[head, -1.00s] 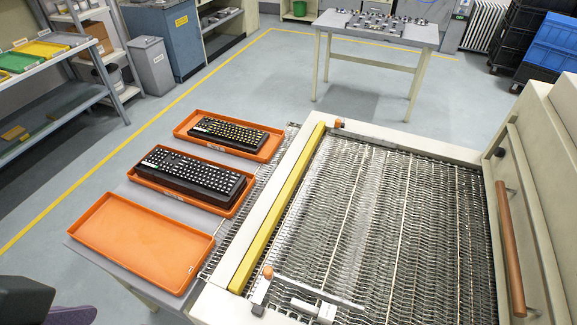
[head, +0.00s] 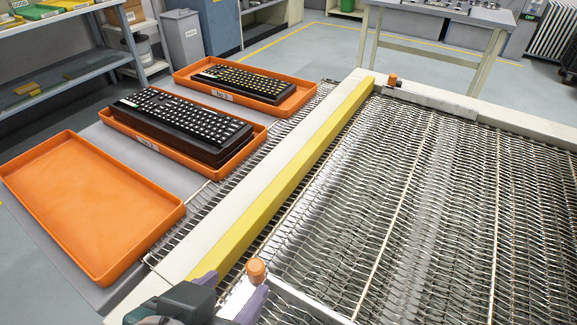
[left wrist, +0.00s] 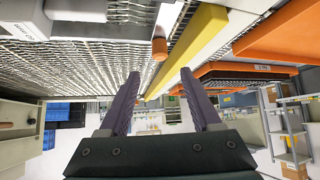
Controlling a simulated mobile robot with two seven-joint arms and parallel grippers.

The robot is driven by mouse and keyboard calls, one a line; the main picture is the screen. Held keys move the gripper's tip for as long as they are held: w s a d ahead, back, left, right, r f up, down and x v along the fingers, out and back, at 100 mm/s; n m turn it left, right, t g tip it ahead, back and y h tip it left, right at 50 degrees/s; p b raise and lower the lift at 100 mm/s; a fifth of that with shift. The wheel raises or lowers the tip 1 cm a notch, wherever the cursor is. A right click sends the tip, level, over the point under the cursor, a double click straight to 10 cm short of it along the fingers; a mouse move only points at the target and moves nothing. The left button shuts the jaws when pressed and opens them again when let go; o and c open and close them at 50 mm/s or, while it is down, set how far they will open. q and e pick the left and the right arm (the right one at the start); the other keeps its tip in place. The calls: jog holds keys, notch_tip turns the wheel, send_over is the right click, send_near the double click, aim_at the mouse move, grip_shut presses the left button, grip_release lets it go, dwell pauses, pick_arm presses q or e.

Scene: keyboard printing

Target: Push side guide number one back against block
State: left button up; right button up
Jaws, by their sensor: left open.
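A yellow bar (head: 300,175) lies along the left frame rail of the wire-mesh bed. An orange knob (head: 257,270) on a pale metal fitting (head: 240,297) stands by its near end. No readable number shows which piece is side guide number one. My left gripper (head: 228,292) is open at the bottom of the head view, its purple fingers beside the knob, partly cut off by the frame edge. In the left wrist view the knob (left wrist: 159,48) shows beyond the open fingers (left wrist: 160,82), and the yellow bar (left wrist: 200,35) is next to it. My right gripper is not in view.
A second orange knob (head: 392,80) sits at the bed's far end. The wire mesh (head: 420,220) is bare. Left of the rail are an empty orange tray (head: 95,215) and two trays holding keyboards (head: 180,125). Shelving (head: 55,75) stands at the left.

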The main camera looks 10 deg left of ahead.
aim_at(254, 268)
pick_arm(q)
jog(key=b+x, duration=0.3)
jog(key=x, duration=0.6)
jog(key=shift+w+f, duration=0.2)
jog(key=shift+f, duration=0.05)
jog(key=shift+c, duration=0.4)
grip_shut()
dwell(0.6)
